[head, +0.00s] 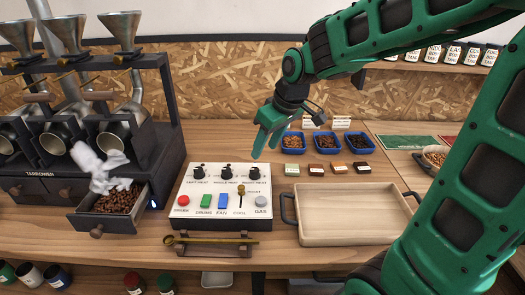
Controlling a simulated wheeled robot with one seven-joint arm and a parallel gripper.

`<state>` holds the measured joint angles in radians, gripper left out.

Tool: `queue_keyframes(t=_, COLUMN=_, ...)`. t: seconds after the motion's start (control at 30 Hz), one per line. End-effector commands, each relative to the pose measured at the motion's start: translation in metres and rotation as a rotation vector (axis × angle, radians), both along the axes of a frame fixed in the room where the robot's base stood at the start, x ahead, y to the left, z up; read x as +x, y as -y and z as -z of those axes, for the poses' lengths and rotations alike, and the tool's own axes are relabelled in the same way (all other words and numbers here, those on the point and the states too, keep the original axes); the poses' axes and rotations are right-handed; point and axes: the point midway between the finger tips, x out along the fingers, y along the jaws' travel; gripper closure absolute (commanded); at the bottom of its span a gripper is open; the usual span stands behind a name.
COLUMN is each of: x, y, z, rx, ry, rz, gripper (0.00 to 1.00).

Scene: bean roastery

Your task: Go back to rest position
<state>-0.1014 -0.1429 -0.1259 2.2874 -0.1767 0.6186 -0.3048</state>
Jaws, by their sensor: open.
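My gripper (265,140) is green and hangs from my green and black arm in the middle of the head view. Its fingers point down and to the left, in the air in front of the chipboard wall. It is open, and I see nothing between its fingers. It is above and behind the white control panel (183,212), apart from it.
A roaster (75,175) with an open drawer of beans (118,201) stands left, with white smoke above it. A wooden tray (350,238) with black handles lies right of the panel. Blue bowls (292,151) stand behind. A brass scoop (210,240) lies at the front.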

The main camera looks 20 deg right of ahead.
Motion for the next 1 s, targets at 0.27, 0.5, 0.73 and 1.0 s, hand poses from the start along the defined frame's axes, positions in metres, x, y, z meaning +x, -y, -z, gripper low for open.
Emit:
queue_keyframes(t=0.27, x=0.0, y=0.0, z=0.0, rx=0.0, ry=0.0, rz=0.0, gripper=0.55)
queue_keyframes(t=0.5, x=-0.002, y=0.003, z=0.0, rx=-0.001, ry=-0.004, rz=0.01, gripper=0.55)
queue_keyframes(t=0.73, x=-0.058, y=0.062, z=0.004, rx=-0.012, ry=-0.096, rz=0.23, gripper=0.55)
queue_keyframes(t=1.0, x=-0.19, y=0.137, z=0.018, rx=0.004, ry=-0.294, rz=0.687, gripper=0.55)
